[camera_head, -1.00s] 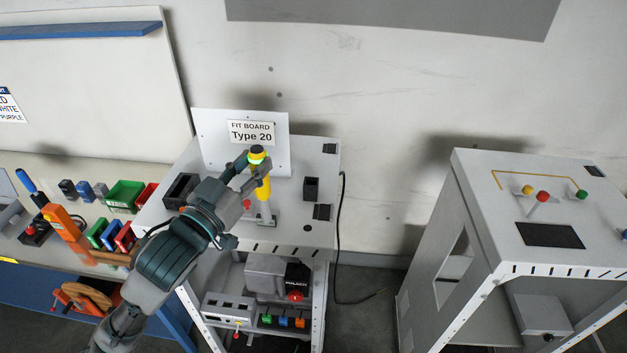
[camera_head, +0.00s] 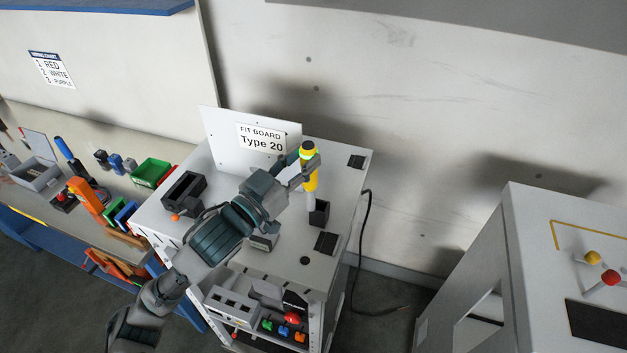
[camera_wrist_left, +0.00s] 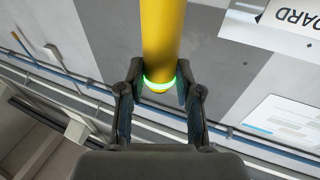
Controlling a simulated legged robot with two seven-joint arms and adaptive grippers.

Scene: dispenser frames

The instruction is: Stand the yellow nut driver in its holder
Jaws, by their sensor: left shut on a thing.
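The yellow nut driver (camera_head: 310,181) is upright, with a green band near its top and a pale shaft pointing down. It also shows in the left wrist view (camera_wrist_left: 163,35). My left gripper (camera_head: 307,165) is shut on its handle, with one finger on each side in the left wrist view (camera_wrist_left: 160,92). A small black open box (camera_head: 320,214), which looks like the holder, stands on the white cart top. The shaft's lower end overlaps the box's left rim; I cannot tell whether it is inside or above. My right gripper is not in view.
A "Type 20" fit board (camera_head: 252,135) stands behind the gripper. A larger black holder (camera_head: 184,194) sits at the cart's left. A grey block (camera_head: 264,241) lies near the front, partly behind my arm. A cable (camera_head: 366,240) hangs off the right side.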

